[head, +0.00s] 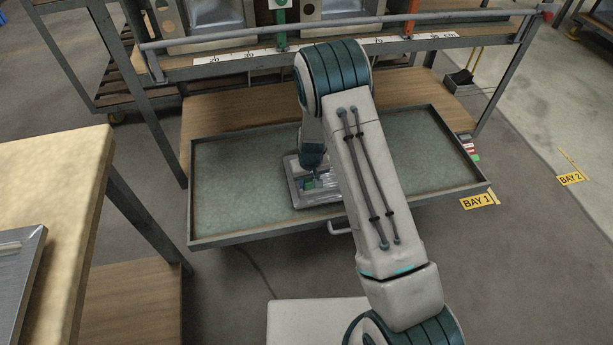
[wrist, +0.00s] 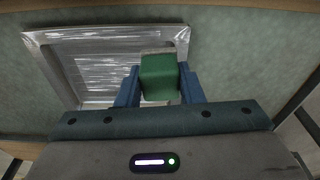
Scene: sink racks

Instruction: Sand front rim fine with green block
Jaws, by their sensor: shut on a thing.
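A grey metal sink (head: 297,198) with a flat rim lies in the shallow green-lined tray (head: 235,185), partly behind my arm in the head view. In the wrist view the sink's rim (wrist: 95,36) frames an inside covered in shiny, wrinkled clear film. My gripper (wrist: 160,88) is shut on a green block (wrist: 161,78), with a blue finger on each side. The block has a paler grey layer at its far edge. It is over the right part of the sink in the wrist view; I cannot tell whether it touches the rim. The block also shows small in the head view (head: 309,184).
Small red, white and green pieces (head: 469,147) sit at the tray's right edge. A rack with a grey rail (head: 220,40) stands behind. A wooden table (head: 60,170) with another metal piece (head: 18,265) is at left. The tray's left and right sides are clear.

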